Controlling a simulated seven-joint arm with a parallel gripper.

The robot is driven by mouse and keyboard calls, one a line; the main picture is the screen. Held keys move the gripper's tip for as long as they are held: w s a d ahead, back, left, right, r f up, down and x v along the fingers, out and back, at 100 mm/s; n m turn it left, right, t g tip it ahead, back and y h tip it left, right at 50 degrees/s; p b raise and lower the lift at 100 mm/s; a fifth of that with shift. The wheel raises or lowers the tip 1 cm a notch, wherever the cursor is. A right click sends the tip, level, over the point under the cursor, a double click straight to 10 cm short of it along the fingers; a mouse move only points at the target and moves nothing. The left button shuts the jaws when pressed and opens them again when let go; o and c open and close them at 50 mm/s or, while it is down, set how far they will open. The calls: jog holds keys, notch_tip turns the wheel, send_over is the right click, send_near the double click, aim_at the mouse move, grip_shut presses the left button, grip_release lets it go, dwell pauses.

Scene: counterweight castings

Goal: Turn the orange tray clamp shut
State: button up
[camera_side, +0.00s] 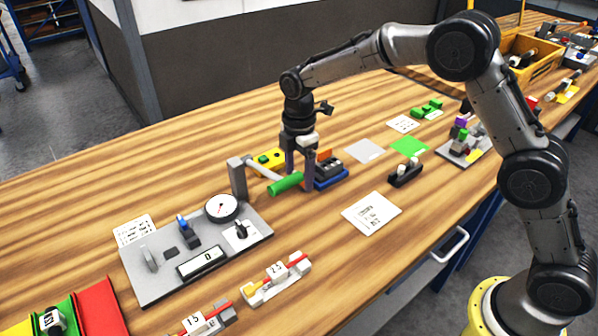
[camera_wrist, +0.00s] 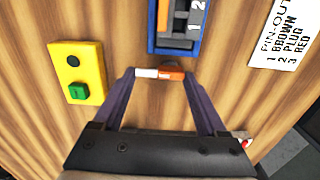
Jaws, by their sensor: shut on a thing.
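My gripper (camera_wrist: 158,74) points down beside the blue tray (camera_wrist: 206,22). In the side view it (camera_side: 300,180) is just left of that tray (camera_side: 334,181). Its fingers are shut on a small bar (camera_wrist: 172,75), white on the left and orange on the right, spanning the gap between the fingertips. I cannot tell whether this bar is the tray clamp. The tray holds dark and grey parts. An orange piece (camera_wrist: 163,15) lies along its left side and also shows at its back in the side view (camera_side: 323,155). The held bar is hidden in the side view.
A green handle (camera_side: 286,184) on a grey arm stands close to my fingers. A yellow block (camera_wrist: 92,58) with a green button is left of the gripper. A grey panel (camera_side: 160,278) with a dial is front left; a white card (camera_side: 371,213) lies right.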

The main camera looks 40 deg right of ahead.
jog(key=shift+d+r+m, duration=0.1)
jog(key=shift+d+m, duration=0.1)
jog(key=shift+m, duration=1.15)
jog(key=shift+d+m, duration=0.15)
jog(key=shift+m, duration=1.2)
jog(key=o, duration=1.3)
notch_tip(320, 180, up, 14)
jog(key=shift+c, duration=0.2)
